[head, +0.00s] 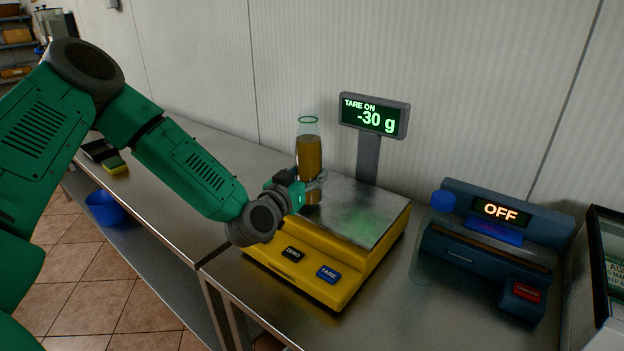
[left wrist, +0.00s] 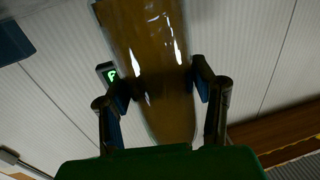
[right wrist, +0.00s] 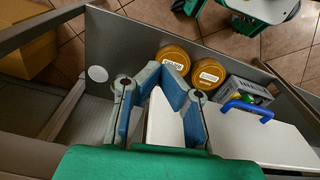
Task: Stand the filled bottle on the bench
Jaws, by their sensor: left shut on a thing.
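The bottle (head: 309,155) is clear glass, filled with amber-brown liquid up to below its neck. It is upright at the left back part of the yellow scale (head: 300,277); I cannot tell whether its base touches the plate. My left gripper (head: 310,185) is shut around the lower bottle. The bottle also fills the middle of the left wrist view (left wrist: 155,60), between the fingers (left wrist: 160,80). The steel bench (head: 215,155) runs left of the scale and under it. My right gripper (right wrist: 162,68) shows only in the right wrist view, its tips together, apparently empty.
The scale display (head: 375,116) reads -30 g, TARE ON. A sponge (head: 115,165) lies at the far left. Bench between sponge and scale is bare.

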